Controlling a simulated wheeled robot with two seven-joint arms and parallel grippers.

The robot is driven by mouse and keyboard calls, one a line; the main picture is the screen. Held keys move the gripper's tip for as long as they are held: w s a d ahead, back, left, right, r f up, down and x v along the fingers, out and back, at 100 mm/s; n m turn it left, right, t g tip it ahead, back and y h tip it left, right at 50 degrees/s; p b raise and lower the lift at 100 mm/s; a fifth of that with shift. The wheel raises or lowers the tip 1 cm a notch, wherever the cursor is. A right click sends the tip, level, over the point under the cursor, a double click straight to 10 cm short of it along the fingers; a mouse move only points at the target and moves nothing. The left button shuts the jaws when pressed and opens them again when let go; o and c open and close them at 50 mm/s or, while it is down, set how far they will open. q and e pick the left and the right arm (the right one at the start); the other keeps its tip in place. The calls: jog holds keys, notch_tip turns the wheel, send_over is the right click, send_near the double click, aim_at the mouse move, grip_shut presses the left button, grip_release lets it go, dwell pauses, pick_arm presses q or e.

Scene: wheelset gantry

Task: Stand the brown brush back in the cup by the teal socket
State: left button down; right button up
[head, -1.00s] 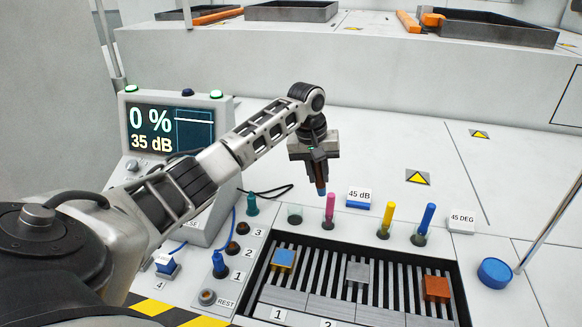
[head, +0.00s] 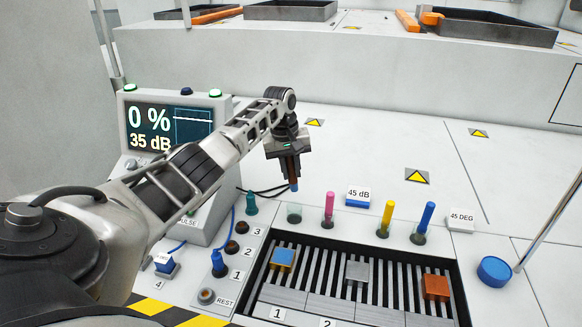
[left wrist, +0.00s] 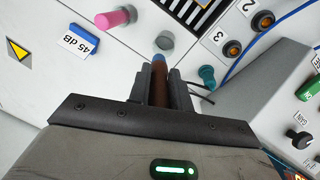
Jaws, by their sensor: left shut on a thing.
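The brown brush (head: 293,180) hangs roughly upright, blue tip down, between the fingers of my left gripper (head: 290,171), which is shut on it. The left wrist view shows the brush (left wrist: 158,88) between the fingers. The cup (head: 294,213) by the teal socket is clear and looks empty. The brush tip appears just above this cup in the head view; the exact height gap is hard to tell. The teal socket (head: 251,204) stands left of the cup. In the left wrist view the cup (left wrist: 165,41) lies beyond the brush tip, apart from it. My right gripper is not in view.
Pink (head: 329,209), yellow (head: 386,219) and blue (head: 425,221) brushes stand in cups to the right. A 45 dB block (head: 358,196) lies behind them. A slotted tray (head: 340,312) with blocks is in front. A screen console (head: 140,110) stands at left.

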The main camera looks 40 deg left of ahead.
aim_at(290, 184)
pick_arm(q)
jog(key=shift+f+b, duration=0.55)
jog(key=shift+f, duration=0.95)
notch_tip(290, 184, down, 2)
jog(key=shift+b, duration=0.45)
jog(key=shift+f+b, duration=0.3)
jog(key=shift+f, duration=0.4)
jog(key=shift+f+b, duration=0.65)
jog(key=shift+f, duration=0.65)
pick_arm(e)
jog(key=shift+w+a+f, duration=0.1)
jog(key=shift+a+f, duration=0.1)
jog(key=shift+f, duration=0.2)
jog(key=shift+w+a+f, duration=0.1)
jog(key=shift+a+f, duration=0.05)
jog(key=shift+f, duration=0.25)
pick_arm(q)
jog(key=c, duration=1.2)
grip_release()
jog(key=shift+r, duration=0.15)
